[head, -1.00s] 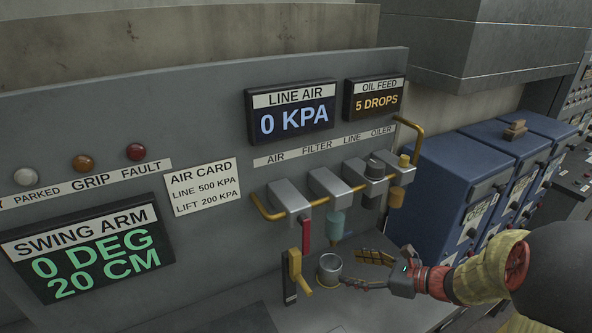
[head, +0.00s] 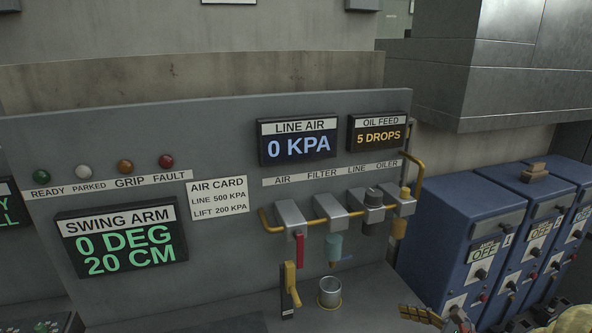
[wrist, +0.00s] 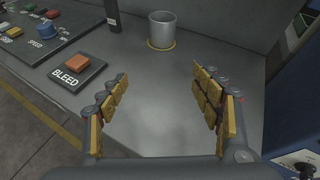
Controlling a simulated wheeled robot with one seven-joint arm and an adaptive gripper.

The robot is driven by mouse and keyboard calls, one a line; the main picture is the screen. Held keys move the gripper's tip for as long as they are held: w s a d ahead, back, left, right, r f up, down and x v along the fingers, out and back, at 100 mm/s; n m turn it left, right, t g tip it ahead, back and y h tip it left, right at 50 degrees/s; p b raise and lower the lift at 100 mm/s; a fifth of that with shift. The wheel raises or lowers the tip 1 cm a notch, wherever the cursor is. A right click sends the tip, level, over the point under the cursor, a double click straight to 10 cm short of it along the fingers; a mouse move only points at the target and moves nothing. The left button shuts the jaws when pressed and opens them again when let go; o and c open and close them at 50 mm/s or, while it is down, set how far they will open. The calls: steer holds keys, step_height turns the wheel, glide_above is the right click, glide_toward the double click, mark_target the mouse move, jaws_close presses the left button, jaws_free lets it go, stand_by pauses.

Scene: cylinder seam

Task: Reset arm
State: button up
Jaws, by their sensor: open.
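My gripper (wrist: 160,88) is open and empty in the wrist view, its two yellow-padded fingers wide apart above the grey bench top. In the head view only part of my gripper (head: 422,316) shows, at the lower edge right of centre. A grey metal cup (wrist: 162,30) stands upright on the bench inside a yellow ring, ahead of the fingers and apart from them. The same cup shows in the head view (head: 330,292), left of my gripper. The swing arm display (head: 122,243) reads 0 DEG and 20 CM. Most of my arm is out of view.
A yellow lever (head: 289,286) and the air-line fittings (head: 330,210) stand close to the cup. An orange BLEED button (wrist: 78,66) sits left of the fingers. Blue cabinets (head: 455,225) stand at the right. The bench between the fingers is bare.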

steer(key=s+f+n+g, duration=0.1)
steer(key=s, duration=0.1)
steer(key=s+a+f+n+g, duration=0.1)
steer(key=s+n, duration=0.1)
steer(key=s+a+f+n+g, duration=0.1)
steer(key=s+f, duration=0.1)
steer(key=shift+s+n+g+h, duration=0.3)
steer(key=shift+s+n, duration=0.1)
steer(key=s+a+r+n+g+h, duration=0.2)
steer(key=s+n+g+h, duration=0.15)
steer(key=s+n, duration=0.6)
steer(key=s+a+r+n+t+h, duration=0.1)
steer(key=s+r+n+h, duration=0.1)
steer(key=r+n, duration=0.4)
steer(key=s+a+r+n+t+h, duration=0.2)
steer(key=r+n, duration=0.3)
steer(key=r, duration=0.4)
steer(key=shift+s+a+n+h, duration=0.35)
steer(key=shift+s+h, duration=0.3)
steer(key=shift+s, duration=0.25)
